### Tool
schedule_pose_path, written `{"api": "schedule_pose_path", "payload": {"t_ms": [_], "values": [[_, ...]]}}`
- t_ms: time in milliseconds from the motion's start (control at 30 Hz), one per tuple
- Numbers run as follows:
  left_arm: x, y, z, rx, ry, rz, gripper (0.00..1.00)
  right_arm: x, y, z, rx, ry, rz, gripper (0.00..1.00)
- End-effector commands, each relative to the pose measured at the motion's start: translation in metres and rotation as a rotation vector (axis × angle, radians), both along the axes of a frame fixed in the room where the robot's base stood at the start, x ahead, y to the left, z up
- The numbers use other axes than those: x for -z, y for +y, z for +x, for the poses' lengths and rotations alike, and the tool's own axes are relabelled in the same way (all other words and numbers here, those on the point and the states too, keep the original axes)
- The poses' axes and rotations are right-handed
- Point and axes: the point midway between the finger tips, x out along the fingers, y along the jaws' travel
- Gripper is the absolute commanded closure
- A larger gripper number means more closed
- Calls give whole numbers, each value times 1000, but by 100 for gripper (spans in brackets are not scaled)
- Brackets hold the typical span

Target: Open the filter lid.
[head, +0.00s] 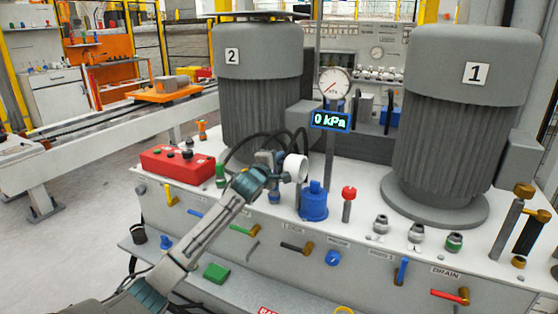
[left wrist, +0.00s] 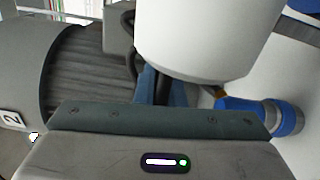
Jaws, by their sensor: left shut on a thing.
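A white, round cylindrical part (head: 297,167), apparently the filter lid, is at the fingers of my left gripper (head: 274,163), above the bench top. It lies on its side with its round end turned right. My left gripper is shut on it; the fingers are mostly hidden. In the left wrist view the white part (left wrist: 200,40) fills the top middle, close in front of the gripper body (left wrist: 165,150). A blue housing with a narrower top (head: 313,203) stands upright on the bench, to the right of and below the gripper. My right gripper is not in view.
Motor 2 (head: 257,95) stands close behind the gripper, with black hoses beside it. A gauge (head: 334,82) and a 0 kPa display (head: 330,121) are on a post to the right. A red control box (head: 177,163) is left. Valves and levers line the front.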

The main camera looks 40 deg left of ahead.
Motion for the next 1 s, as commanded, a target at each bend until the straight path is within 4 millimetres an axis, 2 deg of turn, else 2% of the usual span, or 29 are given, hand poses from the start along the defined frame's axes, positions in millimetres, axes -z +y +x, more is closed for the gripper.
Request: {"api": "schedule_pose_path", "payload": {"t_ms": [33, 133, 433, 600, 700, 1000], "values": [[0, 0, 0, 0, 0, -1, 89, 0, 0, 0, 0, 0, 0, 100], [0, 0, 0, 0, 0, -1, 69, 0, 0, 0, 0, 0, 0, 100], [0, 0, -1, 0, 1, 1, 69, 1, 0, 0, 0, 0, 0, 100], [2, -2, -14, -1, 3, 4, 69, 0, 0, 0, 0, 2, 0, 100], [3, -8, -31, 2, 2, 7, 69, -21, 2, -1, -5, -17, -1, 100], [3, -20, -82, 2, 4, 8, 69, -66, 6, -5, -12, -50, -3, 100]]}}
